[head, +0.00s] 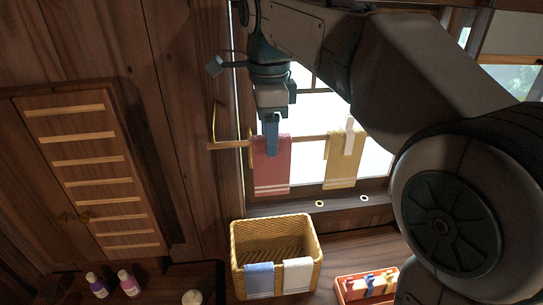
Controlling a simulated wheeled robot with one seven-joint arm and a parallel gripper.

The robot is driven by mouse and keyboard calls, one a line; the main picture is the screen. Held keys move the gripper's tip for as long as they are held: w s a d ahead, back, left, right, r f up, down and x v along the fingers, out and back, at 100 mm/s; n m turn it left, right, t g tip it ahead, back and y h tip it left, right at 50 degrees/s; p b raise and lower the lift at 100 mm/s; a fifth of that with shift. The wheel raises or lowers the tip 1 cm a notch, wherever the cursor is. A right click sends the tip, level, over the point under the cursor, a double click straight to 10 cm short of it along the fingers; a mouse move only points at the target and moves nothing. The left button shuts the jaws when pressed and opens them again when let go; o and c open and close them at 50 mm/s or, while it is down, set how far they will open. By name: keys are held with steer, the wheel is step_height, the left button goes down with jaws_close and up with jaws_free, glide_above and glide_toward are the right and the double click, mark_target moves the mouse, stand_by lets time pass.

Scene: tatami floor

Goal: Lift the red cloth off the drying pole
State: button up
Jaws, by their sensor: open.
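The red cloth (270,165), with pale stripes near its lower edge, hangs over the wooden drying pole (305,139) in front of the window. A blue clothes peg (271,136) shows at the top of the red cloth. My gripper (271,108) is open just above the cloth's top, in line with the peg. Its fingertips overlap the peg in this view, and I cannot tell whether they touch it. A yellow cloth (342,167) with a white peg (349,136) hangs to the right on the same pole.
A wicker basket (274,228) stands below, with a blue cloth (259,279) and a white cloth (298,275) over its front rim. A red tray (342,293) of pegs is to its right. Bottles (128,284) stand lower left, beneath a slatted cabinet (90,170).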

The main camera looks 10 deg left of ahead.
mark_target(271, 166)
steer(key=f, duration=0.2)
steer(key=f+p, duration=0.1)
steer(key=f, duration=0.2)
steer(key=shift+w+d+f, duration=0.15)
steer(key=shift+w+f, duration=0.05)
steer(key=shift+f, duration=0.1)
steer(key=shift+c, duration=0.3)
steer(key=c, duration=1)
